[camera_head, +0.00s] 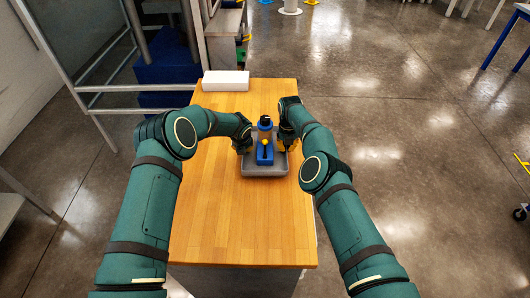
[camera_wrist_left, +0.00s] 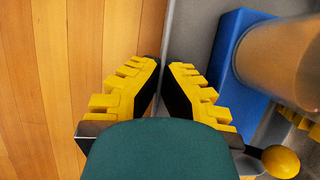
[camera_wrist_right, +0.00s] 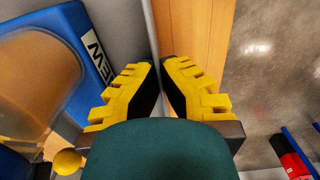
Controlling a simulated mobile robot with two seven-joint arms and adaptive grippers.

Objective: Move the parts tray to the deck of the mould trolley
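The grey parts tray (camera_head: 250,171) is on the wooden bench top, near its right edge; I cannot tell whether it touches the wood. It holds a blue part (camera_head: 265,158) with an amber cylinder and a small yellow knob (camera_wrist_right: 67,161). My left gripper (camera_head: 243,148) is at the tray's left wall, its fingers closed on either side of that wall in the left wrist view (camera_wrist_left: 161,62). My right gripper (camera_head: 284,146) is likewise shut on the right wall, as the right wrist view shows (camera_wrist_right: 160,62). I cannot pick out the mould trolley's deck.
A white box (camera_head: 226,80) lies at the bench's far left corner. The wooden bench top (camera_head: 240,225) is clear in front of the tray. A metal frame (camera_head: 130,88) stands behind on the left. Open concrete floor (camera_head: 400,110) lies right; a caster (camera_head: 519,214) shows at the right edge.

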